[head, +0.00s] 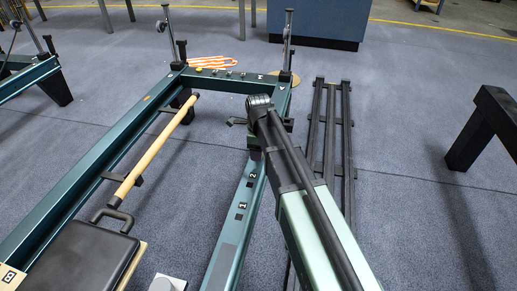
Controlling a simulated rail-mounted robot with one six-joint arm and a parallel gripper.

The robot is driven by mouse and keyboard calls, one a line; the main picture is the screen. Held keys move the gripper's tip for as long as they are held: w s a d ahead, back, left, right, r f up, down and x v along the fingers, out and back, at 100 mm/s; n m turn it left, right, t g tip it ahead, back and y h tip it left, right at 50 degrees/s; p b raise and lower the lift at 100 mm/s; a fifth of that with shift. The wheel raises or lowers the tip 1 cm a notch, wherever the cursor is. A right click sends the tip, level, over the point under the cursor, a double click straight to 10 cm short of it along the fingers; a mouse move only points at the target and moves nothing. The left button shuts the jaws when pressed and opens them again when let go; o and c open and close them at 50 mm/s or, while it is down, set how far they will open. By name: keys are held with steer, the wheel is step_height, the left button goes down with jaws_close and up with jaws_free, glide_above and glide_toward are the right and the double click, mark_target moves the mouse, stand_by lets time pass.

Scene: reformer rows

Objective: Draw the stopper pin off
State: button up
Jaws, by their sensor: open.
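The reformer frame (119,141) is a dark teal rectangle of rails. Its right rail (226,250) carries small black number plates, with more small plates along the far crossbar. My arm reaches in from the lower right, and its dark rounded wrist is over the right rail near the far corner. My gripper (252,138) is partly hidden by the wrist and arm link; it is small and dark here, with its jaws open. I cannot make out the stopper pin; it may be hidden behind the wrist or too small to tell.
A pale wooden bar (158,149) lies along the inside of the frame. A black padded carriage (75,258) is at lower left. Metal posts (287,39) rise at the far corners. Black rails (330,130) lie right of the frame. Clear floor lies further right, before a black beam (490,125).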

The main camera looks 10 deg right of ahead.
steer(key=shift+f, duration=0.65)
steer(key=shift+r, duration=0.2)
steer(key=c, duration=1)
step_height(320, 180, up, 6)
steer(key=p, duration=0.5)
steer(key=shift+f+p, duration=0.25)
steer(key=shift+p, duration=0.05)
steer(key=shift+r, duration=0.1)
